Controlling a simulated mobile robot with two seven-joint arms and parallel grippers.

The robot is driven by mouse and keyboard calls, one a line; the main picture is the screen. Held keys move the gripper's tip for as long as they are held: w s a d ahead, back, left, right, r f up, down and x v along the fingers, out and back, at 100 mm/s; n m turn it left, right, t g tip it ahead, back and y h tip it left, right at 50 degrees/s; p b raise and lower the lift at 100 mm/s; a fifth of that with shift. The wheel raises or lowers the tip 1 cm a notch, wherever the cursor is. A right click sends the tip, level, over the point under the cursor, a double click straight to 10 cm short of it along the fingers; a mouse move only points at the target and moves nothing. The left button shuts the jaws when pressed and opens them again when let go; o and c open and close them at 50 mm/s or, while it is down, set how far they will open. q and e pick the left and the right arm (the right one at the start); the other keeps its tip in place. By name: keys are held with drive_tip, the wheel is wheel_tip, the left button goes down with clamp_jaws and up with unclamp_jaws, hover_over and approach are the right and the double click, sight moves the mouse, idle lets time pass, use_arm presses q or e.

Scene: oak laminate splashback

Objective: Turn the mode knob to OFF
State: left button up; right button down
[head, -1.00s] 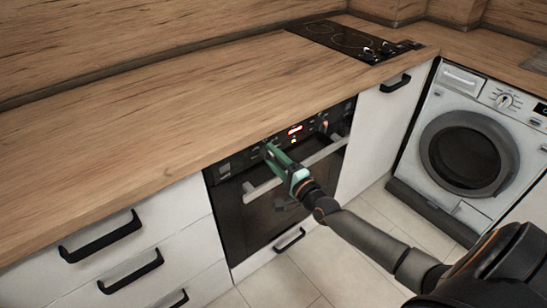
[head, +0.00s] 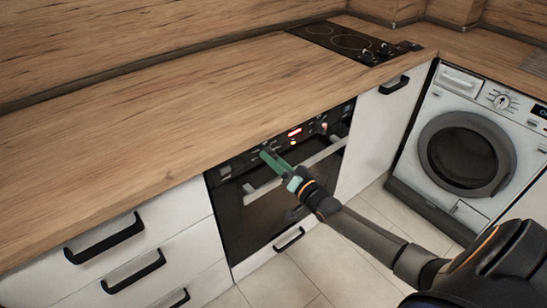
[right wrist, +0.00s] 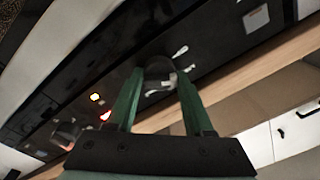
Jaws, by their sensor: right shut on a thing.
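The black oven (head: 270,215) is set under the counter, with its control panel (head: 312,127) along the top edge. My right gripper (head: 265,154) reaches the left part of this panel with its green fingers. In the right wrist view, the fingers (right wrist: 158,82) close on a dark round knob (right wrist: 158,66), with pale markings on the panel around it. The fingers cover part of the knob, and I cannot read its setting. In the head view the gripper hides this knob. My left gripper is out of view.
A second oven knob (right wrist: 66,134) and lit red indicators (right wrist: 105,116) are on the same panel. The oven door handle (head: 325,152) runs just below the panel, under my gripper. The wooden counter (head: 150,120) overhangs above. A washing machine (head: 468,150) stands at right.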

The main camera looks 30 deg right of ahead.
drive_tip(key=n, duration=0.3)
drive_tip(key=shift+p, duration=0.35)
use_arm(q)
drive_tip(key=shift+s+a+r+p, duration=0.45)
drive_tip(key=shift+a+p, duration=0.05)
drive_tip(key=shift+p, duration=0.05)
use_arm(e)
drive_tip(key=shift+n+y, duration=0.3)
drive_tip(key=shift+n, duration=2.1)
drive_tip(key=shift+d, duration=0.1)
drive_tip(key=c, duration=0.6)
unclamp_jaws()
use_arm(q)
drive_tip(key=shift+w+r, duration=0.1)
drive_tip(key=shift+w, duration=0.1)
use_arm(e)
drive_tip(key=shift+o, duration=1.4)
